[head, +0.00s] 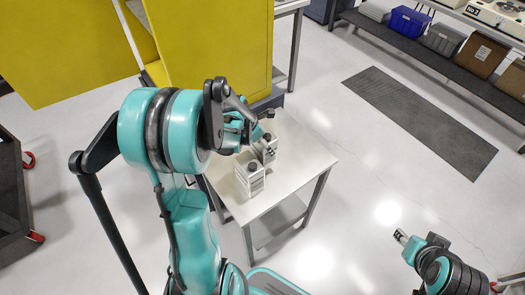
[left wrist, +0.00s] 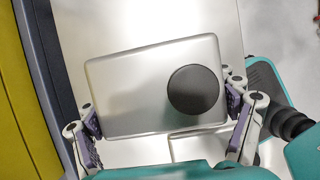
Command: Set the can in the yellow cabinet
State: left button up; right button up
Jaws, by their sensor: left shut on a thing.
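A white can with a dark round cap (head: 265,150) is at my left gripper (head: 258,138), over the far part of a small white table. In the left wrist view, the can's silvery top (left wrist: 125,95) and black cap sit between the fingers of the left gripper (left wrist: 165,110), which is shut on it. Whether the can touches the table is unclear. A second white can with a dark cap (head: 249,179) stands upright on the table, nearer. The yellow cabinet (head: 215,45) stands just behind the table. My right gripper (head: 403,238) is far right, apart from everything; its fingers are unclear.
The small table (head: 300,165) has bare surface right of the cans. A wide yellow panel (head: 70,50), like an open door, is at the upper left. A dark cart (head: 15,200) is at the left edge. A shelf (head: 440,65) with bins is at the upper right. Open floor lies between.

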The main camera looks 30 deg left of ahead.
pick_arm(q)
jog(key=shift+f+b, duration=0.75)
jog(key=shift+f, duration=1.25)
jog(key=o, duration=1.7)
